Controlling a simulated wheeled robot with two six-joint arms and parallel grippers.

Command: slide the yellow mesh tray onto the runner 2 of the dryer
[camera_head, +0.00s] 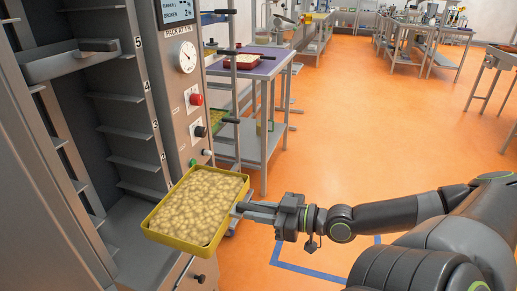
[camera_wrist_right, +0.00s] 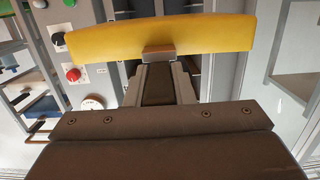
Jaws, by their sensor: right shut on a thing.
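The yellow mesh tray (camera_head: 178,242), full of pale, lumpy pieces, is roughly level at the lower part of the dryer's (camera_head: 150,60) open front. Its wall spans the top of the right wrist view (camera_wrist_right: 160,37). My right gripper (camera_head: 241,209) is shut on the tray's right-hand wall; its fingertips also show in the wrist view (camera_wrist_right: 158,54). Runner 2 (camera_head: 134,163) is a thin ledge beside the number 2 on the frame, above and behind the tray. The tray's far edge overlaps the dryer's lower opening; I cannot tell whether it touches a ledge. My left gripper is not in view.
More ledges, numbered up to 5, rise above runner 2. A red button (camera_head: 196,99) and a gauge (camera_head: 187,57) are on the panel. A purple-topped table (camera_head: 265,66) stands behind. The orange floor to the right is open.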

